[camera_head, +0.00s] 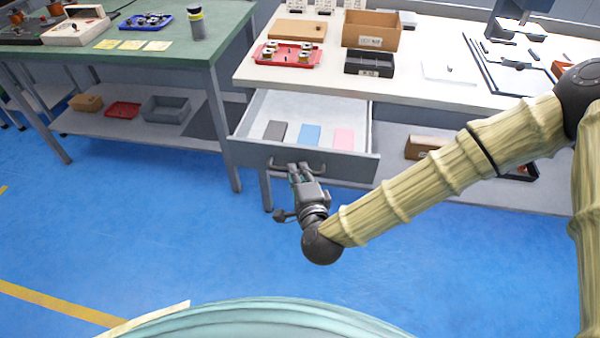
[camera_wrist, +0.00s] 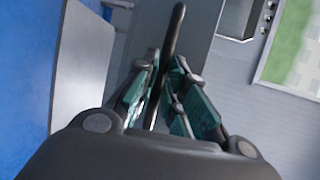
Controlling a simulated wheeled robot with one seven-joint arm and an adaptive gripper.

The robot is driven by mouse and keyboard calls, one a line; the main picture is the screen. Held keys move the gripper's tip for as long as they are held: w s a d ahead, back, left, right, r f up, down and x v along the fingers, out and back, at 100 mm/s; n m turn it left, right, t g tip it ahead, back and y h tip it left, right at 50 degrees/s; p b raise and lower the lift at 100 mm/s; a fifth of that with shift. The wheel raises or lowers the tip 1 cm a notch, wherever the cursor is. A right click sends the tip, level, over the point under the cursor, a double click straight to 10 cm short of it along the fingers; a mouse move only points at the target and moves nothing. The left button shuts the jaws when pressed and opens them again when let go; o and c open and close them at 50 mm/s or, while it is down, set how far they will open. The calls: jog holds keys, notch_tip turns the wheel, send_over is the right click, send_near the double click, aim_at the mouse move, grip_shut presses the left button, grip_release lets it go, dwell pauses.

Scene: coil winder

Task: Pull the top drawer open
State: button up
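The top drawer (camera_head: 250,158) under the white workbench is pulled out a good way. Its inside shows a grey, a blue and a pink flat item lying on the floor of the drawer. A dark bar handle (camera_head: 318,168) is on the drawer front. My gripper (camera_head: 299,172) is at the left half of the handle. In the wrist view, the fingers (camera_wrist: 168,88) are closed around the dark handle bar (camera_wrist: 175,40), which runs between them. How firmly they press on it is partly hidden.
The white workbench (camera_head: 410,85) carries a red tray (camera_head: 287,55), cardboard box (camera_head: 371,32) and black bin (camera_head: 369,64). A green-topped table (camera_head: 150,58) stands at left, its leg near the drawer's left side. Blue floor (camera_head: 150,240) in front of the drawer is clear.

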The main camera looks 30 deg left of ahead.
jog(key=shift+o, duration=1.2)
jog(key=shift+d, duration=0.1)
jog(key=v, duration=1.2)
